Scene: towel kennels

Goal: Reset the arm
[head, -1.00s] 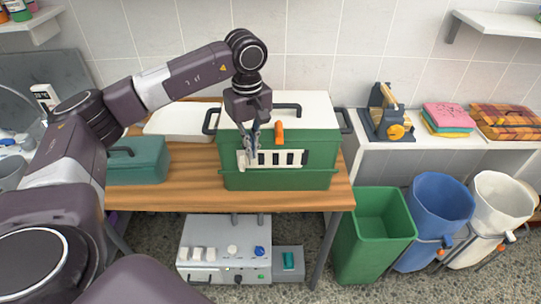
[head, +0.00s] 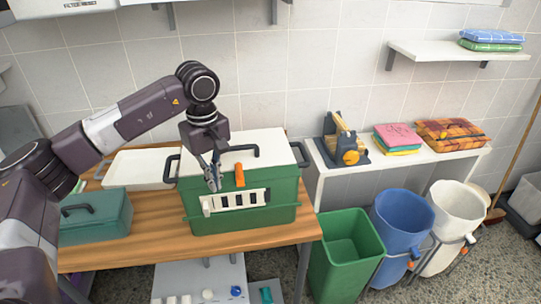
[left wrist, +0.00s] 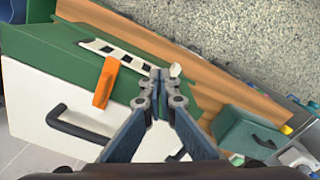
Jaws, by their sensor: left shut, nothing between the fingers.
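My left gripper (head: 211,176) is shut and empty. It hangs fingers down in front of the white-lidded green box (head: 270,218) on the wooden table, near the box's orange latch (head: 240,175). In the left wrist view the closed fingertips (left wrist: 160,75) sit beside the orange latch (left wrist: 105,82) and the white slotted panel (left wrist: 112,52), apart from the latch. I cannot tell whether the tips touch the box. My right gripper is not in view.
A teal case (head: 95,218) and a white tray (head: 139,168) share the table (head: 160,240). Green (head: 345,250), blue (head: 402,225) and white (head: 452,222) bins stand on the floor to the right. A white side table (head: 320,165) holds folded towels (head: 397,137).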

